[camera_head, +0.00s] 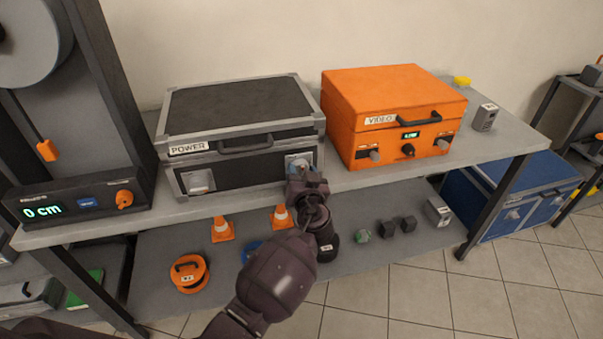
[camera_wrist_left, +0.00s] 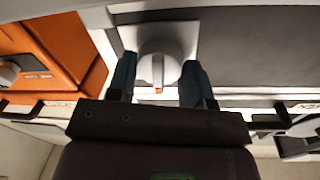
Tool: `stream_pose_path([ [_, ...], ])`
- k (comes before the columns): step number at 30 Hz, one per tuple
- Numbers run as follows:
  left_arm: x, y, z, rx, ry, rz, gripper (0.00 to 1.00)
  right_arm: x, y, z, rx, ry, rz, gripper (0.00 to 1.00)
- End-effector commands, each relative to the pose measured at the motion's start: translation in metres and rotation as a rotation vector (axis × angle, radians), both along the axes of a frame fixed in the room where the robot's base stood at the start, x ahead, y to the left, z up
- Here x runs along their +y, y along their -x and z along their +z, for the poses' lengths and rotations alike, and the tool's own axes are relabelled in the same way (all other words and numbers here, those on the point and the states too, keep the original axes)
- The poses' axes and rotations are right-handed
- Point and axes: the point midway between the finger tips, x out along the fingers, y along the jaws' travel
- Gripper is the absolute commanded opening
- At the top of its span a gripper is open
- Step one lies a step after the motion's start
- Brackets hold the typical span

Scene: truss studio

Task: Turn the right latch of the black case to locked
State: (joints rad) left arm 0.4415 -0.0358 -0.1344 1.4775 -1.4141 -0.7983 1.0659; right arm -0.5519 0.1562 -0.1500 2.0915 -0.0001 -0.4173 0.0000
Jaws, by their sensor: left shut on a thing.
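The black case (camera_head: 240,105) with grey metal edges and a POWER label stands closed on the upper shelf. Its left latch (camera_head: 200,181) is a pale knob on the front. The right latch (camera_head: 299,160) is mostly hidden by my left gripper (camera_head: 301,178) in the head view. In the left wrist view the right latch (camera_wrist_left: 160,62) is a round pale knob on a light plate, with a small orange mark at its edge. My left gripper's blue-grey fingers (camera_wrist_left: 158,82) stand on both sides of it, shut on it. My right gripper is not in view.
An orange VIDEO case (camera_head: 395,100) with knobs stands close to the right. A device (camera_head: 75,205) reading 0 cm is at the left. The lower shelf (camera_head: 350,262) holds orange cones, an orange round thing and small dark blocks. A blue case (camera_head: 520,195) sits on the floor at right.

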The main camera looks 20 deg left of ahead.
Motion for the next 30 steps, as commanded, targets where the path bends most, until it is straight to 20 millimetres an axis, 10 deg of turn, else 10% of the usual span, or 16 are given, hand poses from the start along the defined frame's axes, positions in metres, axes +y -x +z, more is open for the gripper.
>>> stream_pose_path([
  [30, -0.001, -0.002, 0.006, 0.513, -0.769, 0.000, 0.23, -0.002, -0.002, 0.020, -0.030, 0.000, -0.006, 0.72],
])
